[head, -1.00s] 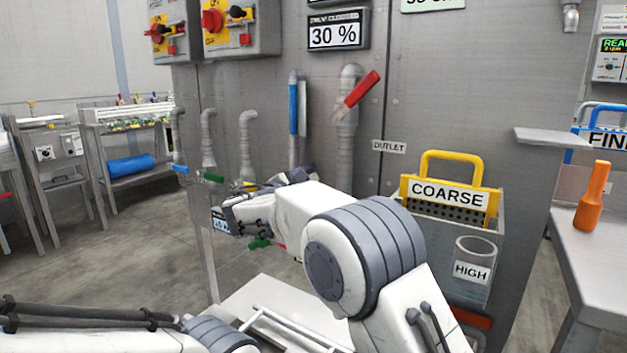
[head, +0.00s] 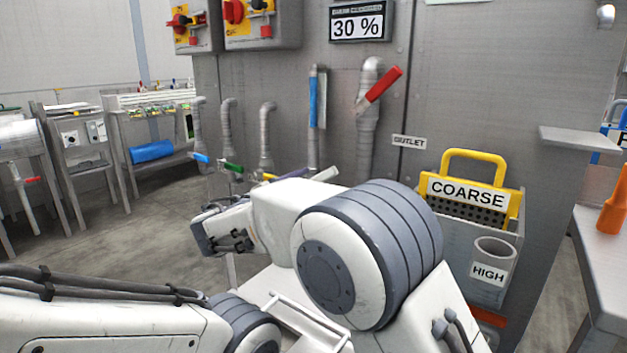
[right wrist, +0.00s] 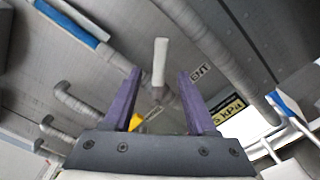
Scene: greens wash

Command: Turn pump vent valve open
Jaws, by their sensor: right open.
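In the right wrist view a white lever handle (right wrist: 160,62) stands up between and beyond my fingers, near a partly hidden label ending in "ENT" (right wrist: 199,73). I take it as the vent valve handle. My right gripper (right wrist: 159,78) is open with purple fingers, one on either side of the handle in the picture. I cannot tell whether the handle lies within the fingers' reach, and I see no contact. In the head view my right forearm hides most of the gripper. My left arm shows at lower left, its gripper out of view.
A yellow handle (right wrist: 150,118) and a kPa display (right wrist: 228,110) lie close by. Blue (head: 201,158) and green (head: 232,167) pipe levers are left of my right arm. A red lever (head: 384,83) and the COARSE basket (head: 467,192) are on the right.

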